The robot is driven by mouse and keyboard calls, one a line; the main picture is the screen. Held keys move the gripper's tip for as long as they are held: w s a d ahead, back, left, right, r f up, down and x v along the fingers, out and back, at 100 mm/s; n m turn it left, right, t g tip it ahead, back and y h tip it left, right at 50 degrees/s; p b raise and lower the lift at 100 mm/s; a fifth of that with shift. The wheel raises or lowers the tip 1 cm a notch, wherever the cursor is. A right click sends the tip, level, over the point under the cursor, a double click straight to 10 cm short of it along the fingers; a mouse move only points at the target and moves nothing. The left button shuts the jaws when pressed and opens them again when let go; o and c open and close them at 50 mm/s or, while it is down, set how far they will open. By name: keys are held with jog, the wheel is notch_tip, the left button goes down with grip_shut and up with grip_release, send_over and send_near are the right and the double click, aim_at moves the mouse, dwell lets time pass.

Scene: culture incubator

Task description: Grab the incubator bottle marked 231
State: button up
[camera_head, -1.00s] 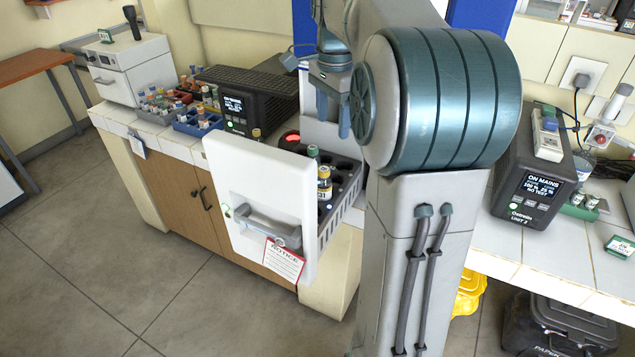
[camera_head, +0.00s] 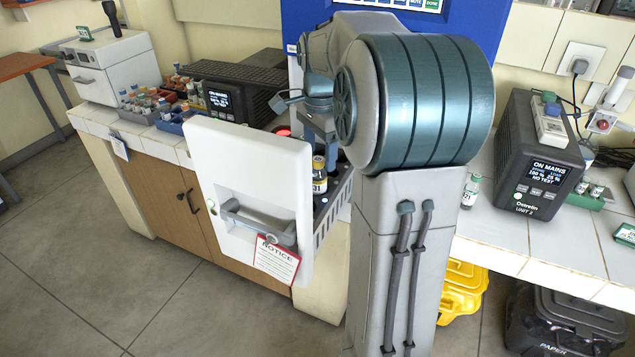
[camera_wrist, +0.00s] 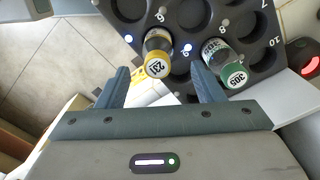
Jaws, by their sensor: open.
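The bottle marked 231 has a yellow cap and stands in a round slot of the pulled-out rack, in the wrist view (camera_wrist: 157,52) and behind the white drawer front in the head view (camera_head: 319,182). My gripper (camera_wrist: 160,72) is open and empty, its fingers pointing at the rack with the yellow cap in line with the gap between them. In the head view my gripper (camera_head: 321,140) is just above this bottle, partly hidden by my arm. A green-capped bottle (camera_wrist: 222,62) stands in a slot to the right, beside the right finger.
The dark rack (camera_wrist: 183,15) has several numbered slots, some empty. The white drawer front (camera_head: 250,170) stands upright on the near side. A red-lit round object (camera_wrist: 308,66) is right of the rack. The counter (camera_head: 180,145) on the left holds more vials.

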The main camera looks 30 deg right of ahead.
aim_at(318, 176)
jog(key=shift+s+a+f+p, duration=0.1)
jog(key=shift+a+f+p, duration=0.1)
jog(key=shift+f, duration=1.5)
jog(key=shift+s+a+f+p, duration=0.1)
jog(key=shift+f+p, duration=0.05)
jog(key=shift+f, duration=1.5)
jog(key=c, duration=1.1)
